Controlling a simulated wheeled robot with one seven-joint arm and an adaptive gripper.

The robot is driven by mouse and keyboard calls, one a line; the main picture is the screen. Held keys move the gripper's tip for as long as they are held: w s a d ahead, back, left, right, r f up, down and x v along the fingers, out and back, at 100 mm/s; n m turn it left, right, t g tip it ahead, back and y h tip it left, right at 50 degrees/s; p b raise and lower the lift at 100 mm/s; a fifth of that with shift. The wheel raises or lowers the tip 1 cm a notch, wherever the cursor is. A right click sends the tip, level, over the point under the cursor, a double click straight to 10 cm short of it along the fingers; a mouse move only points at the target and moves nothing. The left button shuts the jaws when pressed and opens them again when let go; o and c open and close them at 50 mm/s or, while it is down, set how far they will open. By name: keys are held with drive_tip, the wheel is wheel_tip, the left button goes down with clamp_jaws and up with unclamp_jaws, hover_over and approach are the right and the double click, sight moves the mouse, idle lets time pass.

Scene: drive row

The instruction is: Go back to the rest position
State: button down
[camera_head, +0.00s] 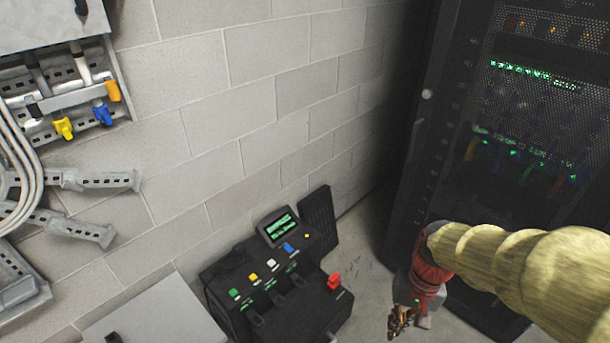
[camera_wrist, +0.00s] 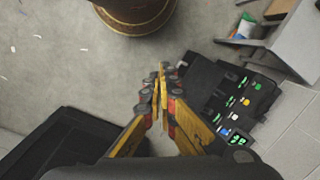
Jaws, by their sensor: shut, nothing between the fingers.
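My gripper (camera_head: 401,322) hangs low at the bottom right of the head view, in front of the black server rack and to the right of a black console (camera_head: 275,285). In the wrist view my gripper (camera_wrist: 162,72) has its yellow and black fingers together, with nothing between them. The console also shows in the wrist view (camera_wrist: 238,104), to the right of the fingers, with its lit buttons. The gripper appears apart from it.
The black server rack (camera_head: 415,150) stands at right, close to my arm. A grey block wall (camera_head: 260,110) is behind. A cable panel (camera_head: 70,95) hangs at upper left. A round brown container (camera_wrist: 137,14) stands on the open floor (camera_wrist: 60,50).

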drive_tip(key=s+r+n+t, duration=0.1)
drive_tip(key=s+r+t, duration=0.1)
drive_tip(key=r, duration=0.6)
drive_tip(key=s+a+r+n+t+h, duration=0.1)
drive_tip(key=r+t, duration=0.3)
drive_tip(key=r, duration=0.5)
drive_tip(key=shift+s+a+n+t, duration=0.2)
drive_tip(key=shift+s+n+t, duration=0.15)
drive_tip(key=shift+s, duration=0.3)
